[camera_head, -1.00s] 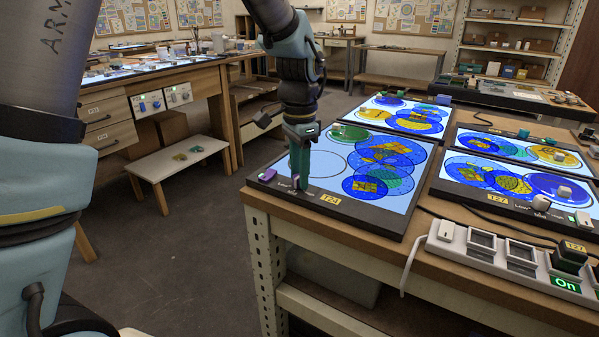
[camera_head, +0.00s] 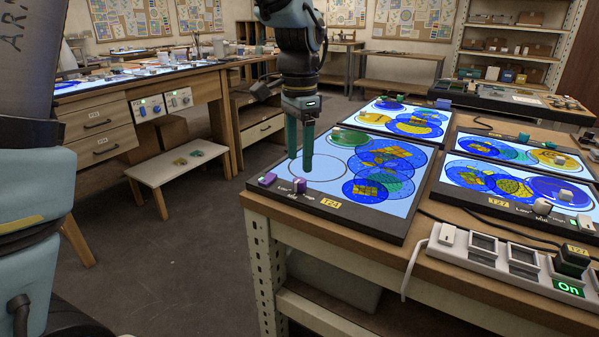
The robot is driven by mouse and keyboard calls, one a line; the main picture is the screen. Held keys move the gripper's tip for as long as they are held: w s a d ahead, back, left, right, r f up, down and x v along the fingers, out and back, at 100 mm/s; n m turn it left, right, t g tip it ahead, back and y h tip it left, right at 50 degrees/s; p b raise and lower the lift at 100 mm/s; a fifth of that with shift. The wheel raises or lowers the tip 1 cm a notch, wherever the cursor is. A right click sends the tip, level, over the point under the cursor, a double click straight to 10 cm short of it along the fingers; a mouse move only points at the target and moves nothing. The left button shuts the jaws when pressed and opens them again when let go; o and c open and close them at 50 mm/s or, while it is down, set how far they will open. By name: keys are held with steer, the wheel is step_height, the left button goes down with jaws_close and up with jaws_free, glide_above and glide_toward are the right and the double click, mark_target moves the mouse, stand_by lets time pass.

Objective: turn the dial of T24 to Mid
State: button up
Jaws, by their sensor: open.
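The T24 panel is a lit glass-paint board (camera_head: 385,222) with a black frame, on the near left of the workbench. Its yellow T24 label (camera_head: 331,204) is on the front edge. The dial (camera_head: 299,185) is a small purple knob with a pale mark, standing on that edge near the printed Low, Mid and High. The picture is too small to tell which word it points to. My gripper (camera_head: 300,164) is open and empty, with its two green fingers pointing down above and just behind the dial, apart from it.
A purple block (camera_head: 267,179) sits on the frame's left corner. The T27 panel (camera_head: 518,185) is to the right, with a power strip (camera_head: 506,258) in front of it. A low white stool (camera_head: 184,163) stands on the floor at left.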

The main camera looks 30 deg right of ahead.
mark_target(299, 180)
step_height(299, 180, up, 5)
steer(key=shift+r, duration=0.1)
stand_by(0.6)
